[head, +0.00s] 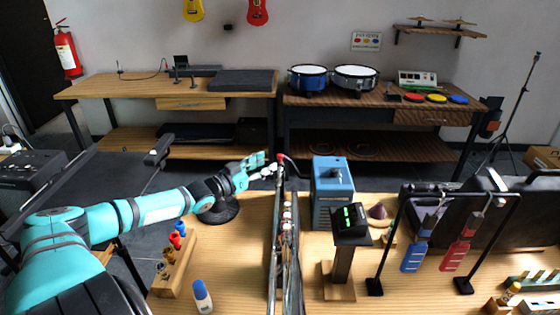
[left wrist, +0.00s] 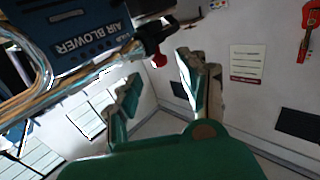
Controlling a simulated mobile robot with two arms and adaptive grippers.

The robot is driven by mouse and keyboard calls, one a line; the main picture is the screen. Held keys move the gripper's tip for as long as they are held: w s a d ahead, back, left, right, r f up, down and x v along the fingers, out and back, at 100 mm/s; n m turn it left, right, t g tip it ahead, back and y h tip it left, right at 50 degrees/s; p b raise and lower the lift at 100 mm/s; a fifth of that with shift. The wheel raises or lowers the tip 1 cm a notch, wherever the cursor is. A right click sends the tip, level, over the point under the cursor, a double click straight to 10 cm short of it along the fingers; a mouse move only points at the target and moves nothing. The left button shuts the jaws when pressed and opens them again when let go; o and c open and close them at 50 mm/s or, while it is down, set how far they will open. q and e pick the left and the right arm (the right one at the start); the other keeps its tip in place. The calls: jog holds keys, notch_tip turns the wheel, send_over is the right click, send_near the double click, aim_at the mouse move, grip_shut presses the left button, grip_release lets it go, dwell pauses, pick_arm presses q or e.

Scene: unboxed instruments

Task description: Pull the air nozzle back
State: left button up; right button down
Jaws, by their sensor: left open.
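The air nozzle (head: 281,158) is a small black part with a red end at the far end of a long narrow track (head: 272,262). In the left wrist view the nozzle (left wrist: 151,35) and its red part show just beyond my fingers. A blue air blower box (head: 332,184) stands right of the track; its "AIR BLOWER" label shows in the left wrist view (left wrist: 90,42). My left gripper (head: 260,163) is open and close to the left of the nozzle; in the left wrist view its teal fingers (left wrist: 160,92) are spread with nothing between them. I cannot tell whether a finger touches the nozzle.
A black stand with a green display (head: 350,219) is right of the track. A rack holds a blue and a red paddle-like piece (head: 456,254). A wooden block with coloured pieces (head: 172,262) and a small bottle (head: 202,297) are at left. Bare tabletop lies between bottle and track.

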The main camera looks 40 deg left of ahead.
aim_at(281, 154)
pick_arm(q)
jog(key=w, duration=0.4)
jog(key=shift+d+r+b, duration=0.1)
jog(key=shift+d+b, duration=0.1)
jog(key=shift+b, duration=0.2)
jog(key=shift+w, duration=0.8)
jog(key=shift+w+d, duration=0.1)
jog(key=shift+w, duration=0.45)
pick_arm(e)
jog(key=shift+s+d+f, duration=0.3)
jog(key=shift+s+f, duration=0.35)
jog(key=shift+s, duration=0.2)
pick_arm(q)
jog(key=c, duration=0.8)
jog(key=shift+d, duration=0.1)
grip_shut()
pick_arm(e)
jog(key=shift+a, duration=0.1)
